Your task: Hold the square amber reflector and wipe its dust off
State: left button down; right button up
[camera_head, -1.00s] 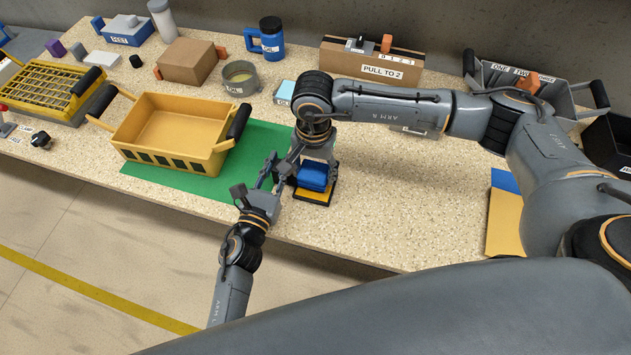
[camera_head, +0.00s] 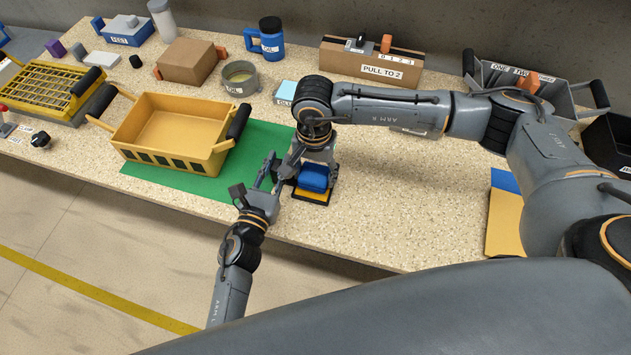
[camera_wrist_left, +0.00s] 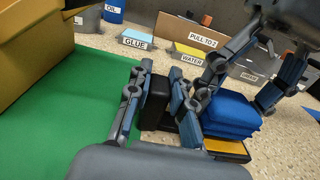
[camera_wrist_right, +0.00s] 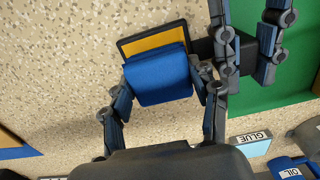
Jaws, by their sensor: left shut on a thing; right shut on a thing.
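The square amber reflector (camera_head: 311,196) has a black frame and lies at the table's front edge, to the right of the green mat. Its amber face shows as a strip in the right wrist view (camera_wrist_right: 150,41); the rest is covered. My left gripper (camera_head: 272,174) is shut on the black tab (camera_wrist_right: 203,48) at the reflector's side. My right gripper (camera_head: 314,172) is shut on a folded blue cloth (camera_wrist_right: 160,80). The cloth lies over the amber face and appears to touch it. Dust cannot be made out. The cloth also shows in the left wrist view (camera_wrist_left: 232,115).
A yellow basket (camera_head: 175,130) stands on the green mat (camera_head: 265,140) to the left. A yellow and blue panel (camera_head: 504,215) lies right. Table between is clear.

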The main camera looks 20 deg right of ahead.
jog(key=shift+f, duration=0.5)
dwell(0.9)
jog(key=shift+s+d+r, duration=0.1)
jog(key=shift+s+d, duration=0.45)
jog(key=shift+d, duration=0.25)
jog(key=shift+s+d+r, duration=0.1)
jog(key=shift+s+d, duration=0.45)
jog(key=shift+d, duration=0.2)
jog(key=shift+f, duration=0.15)
